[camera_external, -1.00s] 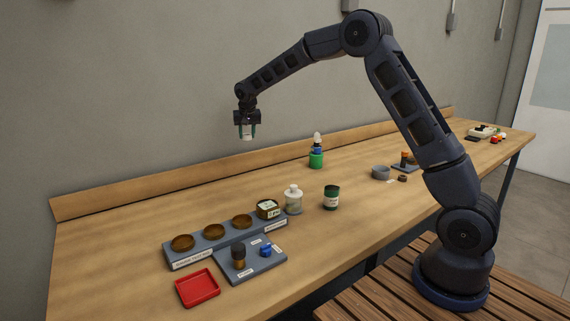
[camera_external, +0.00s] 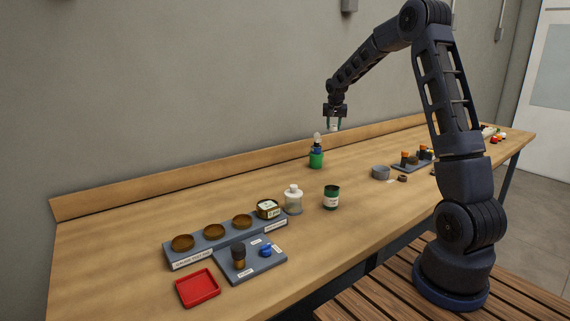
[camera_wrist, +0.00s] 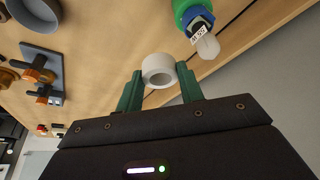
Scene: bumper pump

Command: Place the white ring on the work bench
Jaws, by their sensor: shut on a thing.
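The white ring (camera_wrist: 158,71) sits between the green fingertips of my gripper (camera_wrist: 160,88) in the wrist view. My gripper is shut on it. In the external view my gripper (camera_external: 334,122) holds the white ring (camera_external: 334,125) in the air above the work bench (camera_external: 130,229), towards its back edge. The ring is small there and partly hidden by the fingers.
A green bottle with a blue collar and clear tip (camera_external: 316,154) stands near my gripper. A dark green jar (camera_external: 331,197), a white-capped bottle (camera_external: 293,199), a grey bowl (camera_external: 380,172) and a red tray (camera_external: 198,288) stand on the bench. The back middle-left is clear.

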